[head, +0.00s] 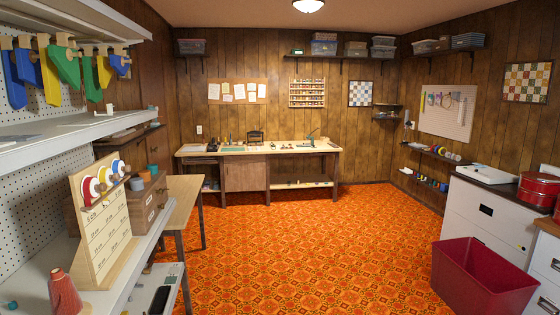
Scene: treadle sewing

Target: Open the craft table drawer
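A long wooden work table (262,150), which looks like the craft table, stands against the back wall across the room. It has a brown panel front (246,176) below its left-middle part. The table is far off and small, so I cannot make out a drawer front or handle, or tell whether a drawer is open or shut. Small tools and a green mat (233,149) lie on its top. My gripper is not in view.
Orange patterned carpet (300,230) lies clear in the middle. A red bin (482,280) and white cabinets (487,212) stand on the right. White shelving (60,150) and a wooden side table (185,190) line the left. A spool rack (103,220) stands near left.

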